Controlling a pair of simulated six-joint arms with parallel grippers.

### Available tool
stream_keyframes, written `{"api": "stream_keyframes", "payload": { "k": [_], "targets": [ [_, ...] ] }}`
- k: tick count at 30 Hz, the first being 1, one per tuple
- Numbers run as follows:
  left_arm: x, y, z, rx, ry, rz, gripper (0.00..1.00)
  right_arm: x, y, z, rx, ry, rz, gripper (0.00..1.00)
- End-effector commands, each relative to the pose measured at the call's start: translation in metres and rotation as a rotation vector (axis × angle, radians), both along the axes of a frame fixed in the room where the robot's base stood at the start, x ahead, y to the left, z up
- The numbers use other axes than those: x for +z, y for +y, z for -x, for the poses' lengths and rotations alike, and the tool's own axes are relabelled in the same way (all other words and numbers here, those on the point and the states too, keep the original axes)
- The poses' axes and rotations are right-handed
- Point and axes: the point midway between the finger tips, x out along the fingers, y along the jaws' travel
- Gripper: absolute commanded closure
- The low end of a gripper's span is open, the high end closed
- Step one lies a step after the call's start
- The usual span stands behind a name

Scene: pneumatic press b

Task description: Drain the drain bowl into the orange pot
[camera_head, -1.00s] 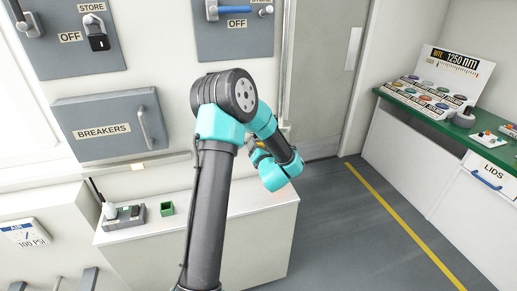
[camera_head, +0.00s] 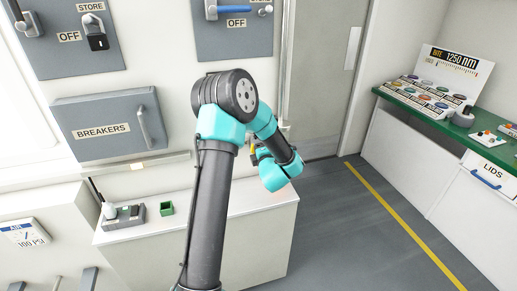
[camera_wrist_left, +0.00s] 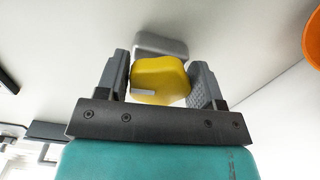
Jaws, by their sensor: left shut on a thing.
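In the left wrist view my left gripper (camera_wrist_left: 159,78) is shut on a yellow block-like part (camera_wrist_left: 158,82), which sits between its two grey fingers. A grey metal part (camera_wrist_left: 160,45) shows just beyond the yellow part; I cannot tell whether it belongs to the drain bowl. An orange rounded thing (camera_wrist_left: 312,40), probably the orange pot, is cut off at the upper right edge, apart from the gripper. In the head view my left arm covers most of this area and its fingers are hardly visible. The drain bowl cannot be clearly made out. My right gripper is not in view.
A white cabinet (camera_head: 250,245) stands behind my arm, with a small green box (camera_head: 166,208) and a grey holder (camera_head: 124,217) on top. A breakers panel (camera_head: 112,125) hangs above. A green counter (camera_head: 440,118) is at right, with open floor (camera_head: 365,235) between.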

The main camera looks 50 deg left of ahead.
Motion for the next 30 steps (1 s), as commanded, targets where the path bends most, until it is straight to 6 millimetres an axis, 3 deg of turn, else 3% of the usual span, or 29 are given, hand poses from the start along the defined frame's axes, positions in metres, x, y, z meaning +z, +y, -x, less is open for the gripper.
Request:
{"api": "stream_keyframes", "payload": {
  "k": [9,23,24,30],
  "targets": [
    [-0.0008,-0.0002,0.0001,0.0,0.109,-0.055,0.62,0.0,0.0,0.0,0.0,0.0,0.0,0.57],
    [-0.0009,-0.0002,0.0001,0.0,0.123,-0.061,0.62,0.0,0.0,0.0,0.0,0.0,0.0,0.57],
    [-0.0009,-0.0002,0.0001,0.0,0.123,-0.061,0.35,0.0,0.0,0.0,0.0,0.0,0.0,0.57],
    [-0.0008,-0.0001,0.0,0.0,0.122,-0.061,0.16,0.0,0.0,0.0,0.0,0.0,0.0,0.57]
  ]
}}
